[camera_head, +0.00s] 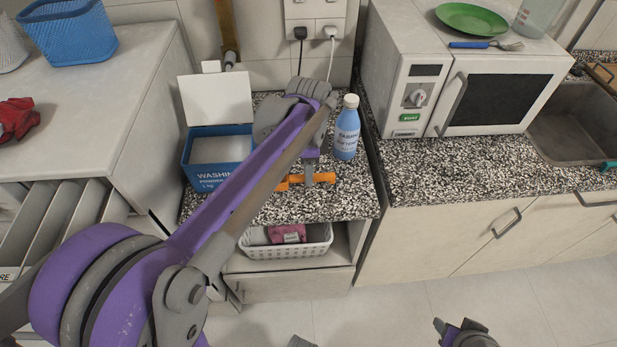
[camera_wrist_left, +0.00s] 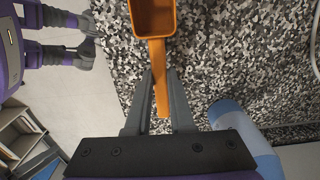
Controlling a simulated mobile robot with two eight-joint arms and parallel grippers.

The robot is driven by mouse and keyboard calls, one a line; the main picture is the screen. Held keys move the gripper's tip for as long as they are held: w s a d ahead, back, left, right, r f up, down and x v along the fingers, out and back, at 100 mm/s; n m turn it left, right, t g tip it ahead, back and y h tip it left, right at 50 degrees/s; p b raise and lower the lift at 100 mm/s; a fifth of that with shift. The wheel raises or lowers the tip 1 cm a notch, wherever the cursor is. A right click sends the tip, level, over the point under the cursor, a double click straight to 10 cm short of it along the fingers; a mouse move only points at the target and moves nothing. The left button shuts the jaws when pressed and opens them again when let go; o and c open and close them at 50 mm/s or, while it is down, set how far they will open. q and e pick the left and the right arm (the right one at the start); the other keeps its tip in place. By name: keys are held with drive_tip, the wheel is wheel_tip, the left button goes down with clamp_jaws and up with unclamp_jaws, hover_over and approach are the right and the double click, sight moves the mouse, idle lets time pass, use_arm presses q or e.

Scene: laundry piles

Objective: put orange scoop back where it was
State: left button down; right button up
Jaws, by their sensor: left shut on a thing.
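The orange scoop (camera_head: 325,177) is at the granite counter, partly hidden by my left gripper (camera_head: 309,172). In the left wrist view, my left gripper (camera_wrist_left: 159,80) is shut on the handle of the orange scoop (camera_wrist_left: 153,18), with the bowl pointing away from the wrist. I cannot tell whether the scoop touches the counter. A blue washing powder box (camera_head: 202,178) stands to the left with its white lid raised; my left arm covers part of it. My right gripper (camera_head: 463,334) is low at the bottom edge, far from the scoop; its jaw opening is unclear.
A blue softener bottle (camera_head: 347,127) stands close right of my left gripper and also shows in the left wrist view (camera_wrist_left: 245,135). A white basket (camera_head: 293,250) with pink cloth is below the counter. A microwave (camera_head: 505,92) stands right. The counter's front is clear.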

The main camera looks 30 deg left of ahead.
use_arm(q)
drive_tip(key=shift+f, duration=1.1)
drive_tip(key=shift+f, duration=0.15)
drive_tip(key=c, duration=0.8)
unclamp_jaws()
drive_tip(key=shift+r, duration=0.25)
wheel_tip(320, 180, up, 11)
drive_tip(key=p, duration=0.1)
drive_tip(key=s+d+f+n+t, duration=0.1)
drive_tip(key=s+f+n, duration=0.3)
drive_tip(key=s, duration=0.1)
drive_tip(key=s+d+f+n+t, duration=0.2)
drive_tip(key=s+f+n, duration=0.1)
drive_tip(key=s+f, duration=0.2)
drive_tip(key=s+d+f+n+t, duration=0.2)
drive_tip(key=s+f+n, duration=0.2)
drive_tip(key=s, duration=0.3)
drive_tip(key=shift+s+d+f+n, duration=0.1)
drive_tip(key=shift+d+f+n, duration=0.2)
drive_tip(key=shift+f, duration=0.4)
